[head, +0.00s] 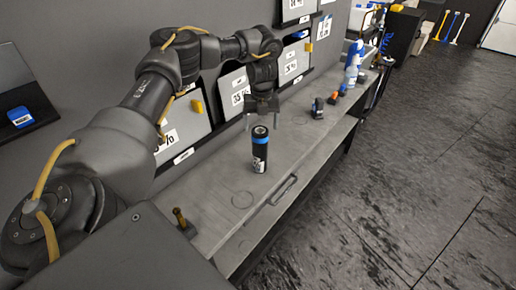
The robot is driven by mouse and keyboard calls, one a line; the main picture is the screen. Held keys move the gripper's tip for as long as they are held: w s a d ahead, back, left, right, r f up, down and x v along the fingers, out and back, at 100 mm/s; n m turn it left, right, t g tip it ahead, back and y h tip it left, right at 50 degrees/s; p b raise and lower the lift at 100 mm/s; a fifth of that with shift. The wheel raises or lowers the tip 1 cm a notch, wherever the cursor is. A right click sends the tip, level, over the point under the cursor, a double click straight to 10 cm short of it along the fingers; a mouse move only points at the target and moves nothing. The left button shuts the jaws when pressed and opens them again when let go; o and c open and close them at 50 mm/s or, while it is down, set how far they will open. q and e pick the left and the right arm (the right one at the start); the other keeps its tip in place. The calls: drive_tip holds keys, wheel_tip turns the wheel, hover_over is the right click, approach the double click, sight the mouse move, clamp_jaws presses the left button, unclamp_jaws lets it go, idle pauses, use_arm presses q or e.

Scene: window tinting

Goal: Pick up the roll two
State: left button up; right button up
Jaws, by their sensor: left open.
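A dark roll with a blue band near its top and a white label (260,150) stands upright on the grey workbench (213,215). It is the only standing roll I can make out, and I cannot read a number on it. My left gripper (262,125) hangs from the arm that comes in from the left. It points down, just above and behind the roll. Its fingers are apart with nothing between them. I cannot tell if a finger touches the roll. My right gripper is not in view.
Small tools (318,107) and spray bottles (351,75) stand farther along the bench. Tilted sample panels (183,125) line the wall behind. A short brass-coloured peg (180,218) is at the near left. The bench around the roll is clear, and the dark floor (420,170) is open at right.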

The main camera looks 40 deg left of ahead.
sight(259, 131)
use_arm(q)
drive_tip(key=f, duration=0.4)
drive_tip(key=shift+a, duration=0.3)
drive_tip(key=shift+d+f, duration=0.1)
drive_tip(key=shift+f, duration=0.05)
drive_tip(key=f+p, duration=0.1)
drive_tip(key=f, duration=0.2)
drive_tip(key=f+p, duration=0.1)
drive_tip(key=shift+w+a+f+p, duration=0.2)
drive_tip(key=shift+a+p, duration=0.05)
drive_tip(key=shift+p, duration=0.1)
drive_tip(key=shift+f, duration=0.25)
drive_tip(key=c, duration=1.1)
drive_tip(key=shift+r, duration=0.1)
drive_tip(key=shift+c, duration=1.1)
